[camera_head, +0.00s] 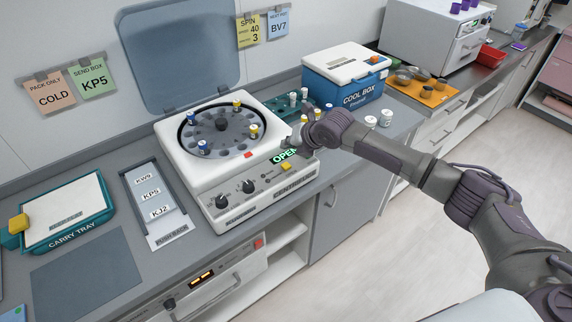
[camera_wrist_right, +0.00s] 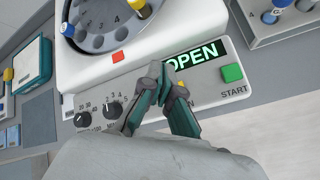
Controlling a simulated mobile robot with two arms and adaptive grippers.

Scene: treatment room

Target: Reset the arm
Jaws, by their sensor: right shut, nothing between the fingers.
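My right arm (camera_head: 395,160) reaches in from the right in the head view, over the front right of a white centrifuge (camera_head: 190,185). My right gripper (camera_wrist_right: 160,78) is shut and empty in the wrist view. Its fingertips are just below the lit OPEN display (camera_wrist_right: 195,60) and partly cover the yellow button (camera_wrist_right: 182,92). I cannot tell whether they touch the panel. In the head view the fingers are mostly hidden by the wrist. My left arm and gripper are not in view.
The centrifuge lid (camera_head: 180,50) stands open; several capped tubes sit in the rotor (camera_head: 219,125). A cool box (camera_head: 346,75) and small white jars (camera_head: 385,118) stand near my wrist. The carry tray (camera_head: 68,212) lies left. Open floor (camera_head: 400,250) lies in front of the counter.

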